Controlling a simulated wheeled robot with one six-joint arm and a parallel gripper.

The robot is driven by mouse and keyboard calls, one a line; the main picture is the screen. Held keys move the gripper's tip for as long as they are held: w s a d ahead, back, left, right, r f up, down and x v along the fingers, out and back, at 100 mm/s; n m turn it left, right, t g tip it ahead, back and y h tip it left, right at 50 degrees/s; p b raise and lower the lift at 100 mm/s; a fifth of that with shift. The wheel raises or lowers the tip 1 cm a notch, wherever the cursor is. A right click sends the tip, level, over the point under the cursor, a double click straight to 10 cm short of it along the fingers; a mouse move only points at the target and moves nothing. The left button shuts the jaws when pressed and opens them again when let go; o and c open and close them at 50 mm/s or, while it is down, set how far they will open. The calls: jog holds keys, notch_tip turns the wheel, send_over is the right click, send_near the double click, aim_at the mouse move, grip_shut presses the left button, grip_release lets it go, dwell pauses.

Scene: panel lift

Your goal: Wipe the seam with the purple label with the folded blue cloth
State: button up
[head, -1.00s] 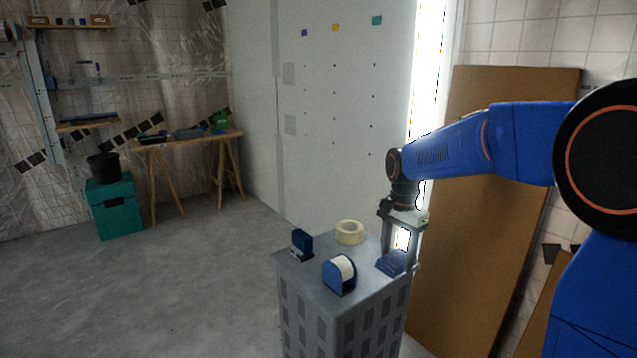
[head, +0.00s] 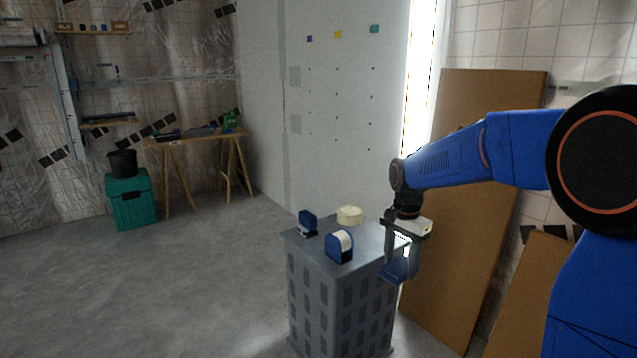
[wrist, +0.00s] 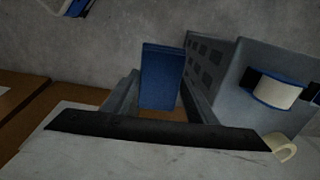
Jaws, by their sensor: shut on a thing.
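My gripper (head: 402,262) is shut on the folded blue cloth (head: 400,271) and holds it beside the right edge of the grey crate-like stand. The cloth also shows between the fingers in the wrist view (wrist: 162,77). The purple label (head: 310,39) is the leftmost of three coloured labels near the top of the white wall panel (head: 340,120). A column of small dark dots runs below it. The cloth is well apart from the panel.
The grey stand (head: 318,283) bears a tape roll (head: 349,215), a blue dispenser (head: 339,247) and a small blue tool (head: 308,222). Brown boards (head: 470,200) lean at the right. A teal box (head: 131,203) and trestle table (head: 200,140) stand far left. Floor at left is clear.

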jog(key=w+d+f+n, duration=0.2)
jog(key=f+n, duration=0.1)
jog(key=f, duration=1.1)
jog(key=w+d+f+n, duration=0.2)
jog(key=f+n, duration=0.2)
jog(key=f, duration=1)
jog(key=w+d+f+n, duration=0.2)
jog(key=f+n, duration=0.1)
jog(key=f, duration=1.1)
jog(key=shift+w+d+f, duration=0.15)
jog(key=shift+w+d, duration=0.15)
jog(key=shift+d, duration=0.05)
